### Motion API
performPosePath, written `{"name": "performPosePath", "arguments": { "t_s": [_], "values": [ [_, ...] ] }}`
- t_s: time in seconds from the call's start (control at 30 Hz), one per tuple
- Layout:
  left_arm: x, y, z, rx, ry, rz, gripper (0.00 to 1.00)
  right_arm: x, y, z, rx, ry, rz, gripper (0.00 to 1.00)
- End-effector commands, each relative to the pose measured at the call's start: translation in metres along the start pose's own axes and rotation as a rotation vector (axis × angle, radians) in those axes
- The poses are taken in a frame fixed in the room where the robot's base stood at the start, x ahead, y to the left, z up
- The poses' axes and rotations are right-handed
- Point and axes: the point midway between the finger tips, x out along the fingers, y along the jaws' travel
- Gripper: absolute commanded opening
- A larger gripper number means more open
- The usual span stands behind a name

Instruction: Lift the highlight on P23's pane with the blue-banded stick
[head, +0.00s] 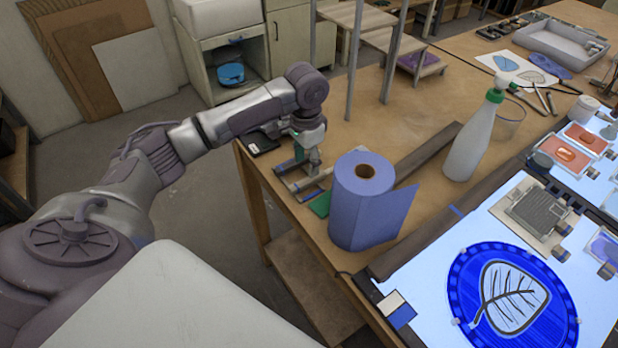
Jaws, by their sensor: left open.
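My left gripper (308,160) is open at the left edge of the wooden table, low over a small group of thin sticks or a stick rest (300,182). A blue-marked piece (312,195) shows there; I cannot tell if it is the blue-banded stick, nor whether the fingers touch anything. A round blue pane with a pale, dark-veined leaf (468,284) lies on the lit panel at the lower right. Smaller panes, one of them orange (566,153), lie farther back on it. No P23 label is readable. My right gripper is not in view.
A blue paper roll (352,215) stands close right of my left gripper, with a green pad (320,205) beside it. A spray bottle (472,140) stands between roll and panes. Shelf posts (354,60) rise behind. A grey tray (560,45) is at the back right.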

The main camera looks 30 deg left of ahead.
Motion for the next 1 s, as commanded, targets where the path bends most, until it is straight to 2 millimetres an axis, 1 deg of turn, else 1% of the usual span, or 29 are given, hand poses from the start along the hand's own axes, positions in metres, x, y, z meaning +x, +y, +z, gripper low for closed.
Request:
{"name": "performPosePath", "arguments": {
  "t_s": [0.07,0.13,0.23,0.3,0.37,0.4,0.5,0.6,0.77,0.8,0.87,1.0],
  "values": [
    [0.005,0.000,0.000,0.001,0.000,0.000,0.52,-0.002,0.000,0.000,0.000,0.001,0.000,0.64],
    [0.009,0.001,0.000,0.001,0.000,0.000,0.52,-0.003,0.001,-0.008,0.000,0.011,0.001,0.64],
    [0.018,0.001,-0.002,0.001,-0.003,0.002,0.52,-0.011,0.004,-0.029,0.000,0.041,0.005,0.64],
    [0.028,0.002,-0.003,0.001,-0.004,0.001,0.52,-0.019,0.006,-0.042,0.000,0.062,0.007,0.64],
    [0.038,0.002,-0.004,0.000,-0.004,0.001,0.52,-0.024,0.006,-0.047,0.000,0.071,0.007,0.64],
    [0.045,0.002,-0.004,0.001,-0.002,0.001,0.52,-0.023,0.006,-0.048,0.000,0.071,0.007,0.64],
    [0.055,0.001,-0.004,0.001,0.000,-0.001,0.52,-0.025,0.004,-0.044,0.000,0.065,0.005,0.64],
    [0.059,0.001,-0.004,0.002,0.001,-0.002,0.52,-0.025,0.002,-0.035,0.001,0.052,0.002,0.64],
    [0.060,0.001,-0.005,0.002,0.002,-0.002,0.52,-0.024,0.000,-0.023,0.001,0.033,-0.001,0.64],
    [0.060,0.001,-0.005,0.002,0.002,-0.002,0.49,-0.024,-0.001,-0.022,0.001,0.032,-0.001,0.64],
    [0.060,0.001,-0.005,0.002,0.001,-0.002,0.39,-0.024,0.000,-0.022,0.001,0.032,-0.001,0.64],
    [0.059,0.001,-0.005,0.002,0.001,-0.002,0.15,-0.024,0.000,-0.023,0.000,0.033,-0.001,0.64]
  ]
}}
